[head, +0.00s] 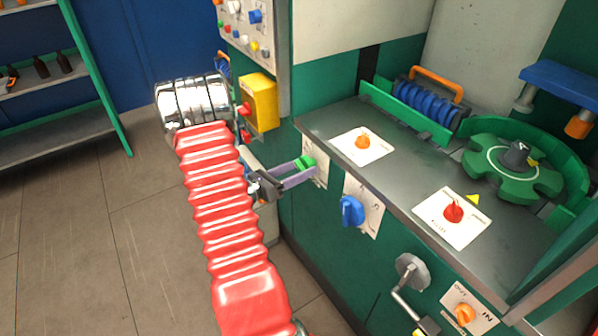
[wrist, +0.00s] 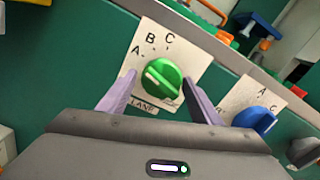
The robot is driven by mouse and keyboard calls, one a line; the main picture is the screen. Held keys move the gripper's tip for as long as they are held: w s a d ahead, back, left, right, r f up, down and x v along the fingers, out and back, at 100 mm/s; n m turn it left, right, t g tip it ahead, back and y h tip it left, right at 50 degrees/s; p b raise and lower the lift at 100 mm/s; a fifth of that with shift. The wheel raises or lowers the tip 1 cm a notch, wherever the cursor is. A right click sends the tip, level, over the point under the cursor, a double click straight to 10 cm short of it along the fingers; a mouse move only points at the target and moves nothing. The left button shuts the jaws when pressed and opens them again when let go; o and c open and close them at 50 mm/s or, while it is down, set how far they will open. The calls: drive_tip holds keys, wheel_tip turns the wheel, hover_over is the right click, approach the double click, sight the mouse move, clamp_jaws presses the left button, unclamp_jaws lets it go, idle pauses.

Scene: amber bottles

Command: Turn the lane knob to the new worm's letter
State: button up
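The green lane knob (wrist: 161,78) sits on a white plate (wrist: 190,56) marked LANE, with letters A, B and C above it. The knob's white stripe slants up to the left, roughly toward A; which end is its pointer is hard to tell. In the head view the knob (head: 305,163) is on the green front panel. My gripper (wrist: 159,76) has its lilac fingers on either side of the knob, apart, with narrow gaps seeming to show. In the head view my gripper (head: 303,168) reaches the knob from the left. I cannot identify a new worm.
A blue knob (wrist: 254,119) on its own lettered plate is close at right. A yellow box (head: 262,102) stands near my arm. The counter carries an orange knob (head: 362,142), a red knob (head: 453,212) and a green wheel (head: 482,168). A crank (head: 410,270) sticks out below.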

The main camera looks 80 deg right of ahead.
drive_tip(key=shift+o, duration=1)
drive_tip(key=shift+a, duration=0.1)
drive_tip(key=v, duration=1.3)
drive_tip(key=shift+w+a, duration=0.25)
drive_tip(key=shift+w, duration=0.05)
drive_tip(key=shift+f, duration=0.1)
